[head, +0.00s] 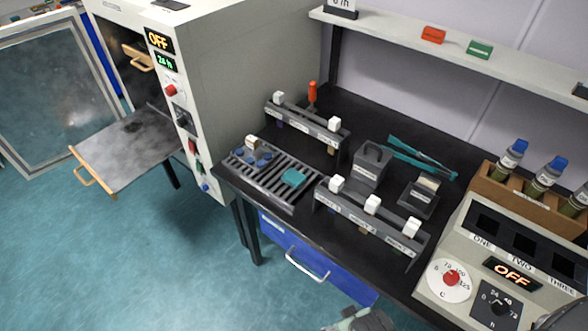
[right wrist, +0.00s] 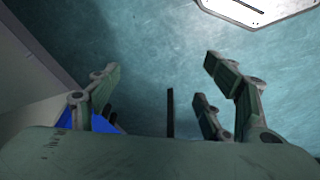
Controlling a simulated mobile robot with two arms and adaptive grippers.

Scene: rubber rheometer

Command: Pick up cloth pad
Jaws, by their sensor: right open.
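A small teal pad (head: 293,178), which looks like the cloth pad, lies on the right part of a dark slatted rack (head: 275,196) on the black bench. My right gripper (right wrist: 162,68) is open, with nothing between its fingers, above the teal floor in the right wrist view. A grey-green part of it seems to show at the bottom edge of the head view, in front of the bench and well apart from the pad. My left gripper is not in view.
Blue pieces (head: 250,155) share the rack. Behind it is a stand with white blocks (head: 305,122); another stand (head: 370,222) is to its right. An oven (head: 225,75) with an open door is left. A control box (head: 490,270) is right. A blue drawer (head: 315,262) is below.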

